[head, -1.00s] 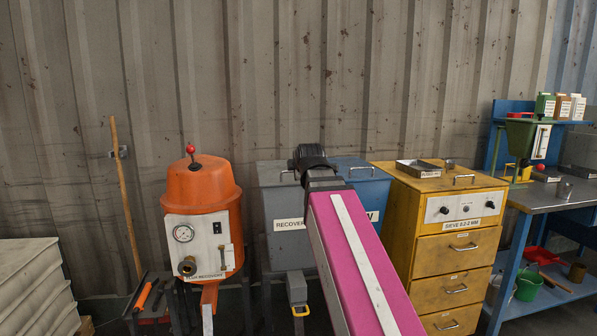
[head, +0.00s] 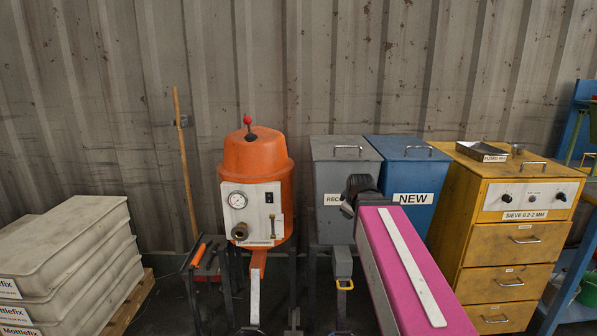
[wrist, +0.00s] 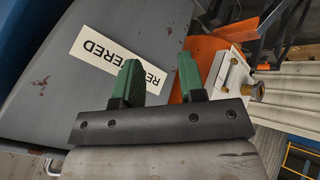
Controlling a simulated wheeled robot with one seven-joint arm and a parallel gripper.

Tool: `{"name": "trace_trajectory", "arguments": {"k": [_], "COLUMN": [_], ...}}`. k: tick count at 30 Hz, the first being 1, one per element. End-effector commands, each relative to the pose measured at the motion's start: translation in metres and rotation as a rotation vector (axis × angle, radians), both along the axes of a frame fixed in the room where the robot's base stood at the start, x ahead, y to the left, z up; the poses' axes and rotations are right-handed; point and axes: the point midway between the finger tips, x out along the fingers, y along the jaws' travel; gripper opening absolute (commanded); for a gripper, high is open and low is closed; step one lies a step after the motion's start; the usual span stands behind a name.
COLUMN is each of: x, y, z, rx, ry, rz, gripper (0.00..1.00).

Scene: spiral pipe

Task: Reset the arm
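My arm shows in the head view as a pink link with a white stripe, rising from the bottom right to a dark wrist (head: 362,192) in front of the grey bin (head: 342,215). My gripper (wrist: 158,82) shows in the wrist view with two green fingertips apart and nothing between them, so it is open and empty. Its fingers are hidden in the head view. In the wrist view, the grey bin (wrist: 110,110) with its white label fills the area behind the fingers. I cannot tell how far the fingers are from it.
An orange tank (head: 256,165) with a gauge stands left of the bin. A blue bin (head: 407,180) labelled NEW and a yellow drawer cabinet (head: 465,225) stand to the right. Pale stacked bags (head: 65,255) lie far left. A corrugated wall (head: 300,60) closes the back.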

Motion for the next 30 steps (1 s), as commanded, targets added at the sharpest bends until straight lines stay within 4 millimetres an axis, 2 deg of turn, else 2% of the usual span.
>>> {"name": "trace_trajectory", "arguments": {"k": [1, 6, 18, 24, 30], "x": [-0.006, -0.03, -0.102, -0.132, -0.142], "y": [0.0, 0.0, -0.001, -0.001, -0.001], "z": [-0.02, -0.08, -0.203, -0.239, -0.25], "rx": [0.029, 0.124, 0.26, 0.28, 0.284], "ry": [0.041, 0.176, 0.467, 0.558, 0.583], "rz": [-0.041, -0.205, -0.632, -0.795, -0.85], "gripper": [0.37, 0.37, 0.37, 0.37, 0.37]}}
